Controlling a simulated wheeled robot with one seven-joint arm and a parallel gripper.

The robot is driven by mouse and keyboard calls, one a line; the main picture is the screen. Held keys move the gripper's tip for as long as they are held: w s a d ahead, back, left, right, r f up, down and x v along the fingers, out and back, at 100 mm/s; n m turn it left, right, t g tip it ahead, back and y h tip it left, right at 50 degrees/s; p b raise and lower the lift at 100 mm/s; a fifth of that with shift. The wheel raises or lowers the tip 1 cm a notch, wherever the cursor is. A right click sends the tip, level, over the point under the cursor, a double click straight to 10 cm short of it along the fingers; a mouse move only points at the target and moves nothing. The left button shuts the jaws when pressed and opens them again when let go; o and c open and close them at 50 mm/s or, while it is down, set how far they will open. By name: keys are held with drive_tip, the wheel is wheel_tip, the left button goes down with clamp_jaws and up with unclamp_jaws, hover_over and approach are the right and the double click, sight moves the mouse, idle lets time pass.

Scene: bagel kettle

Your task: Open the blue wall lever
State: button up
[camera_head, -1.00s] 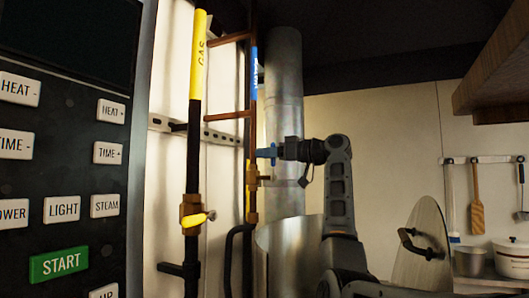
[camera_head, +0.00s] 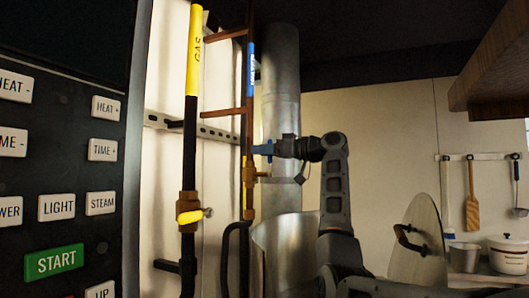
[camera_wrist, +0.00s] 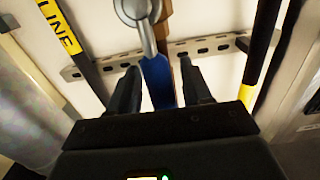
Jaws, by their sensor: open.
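The blue wall lever (camera_head: 262,149) sits on a brass valve (camera_head: 250,173) on the pipe with the blue label. In the wrist view the blue lever (camera_wrist: 158,82) runs from a silver pivot nut down between my two fingers. My gripper (camera_head: 279,148) is at the lever's right end in the head view. In the wrist view my gripper (camera_wrist: 160,88) is open, with one finger on each side of the lever and visible gaps to both. The lever's near end is hidden behind the gripper body.
The yellow-labelled gas pipe (camera_head: 190,125) with its yellow lever (camera_head: 189,217) stands left of the blue valve. A large metal duct (camera_head: 281,100) rises close behind my gripper. A slotted rail (camera_wrist: 205,47) crosses the wall. A button panel (camera_head: 60,180) fills the left.

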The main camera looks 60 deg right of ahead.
drive_tip(key=shift+s, duration=0.1)
drive_tip(key=s+b, duration=0.2)
drive_tip(key=s, duration=0.5)
drive_tip(key=shift+s+d, duration=0.3)
idle(0.3)
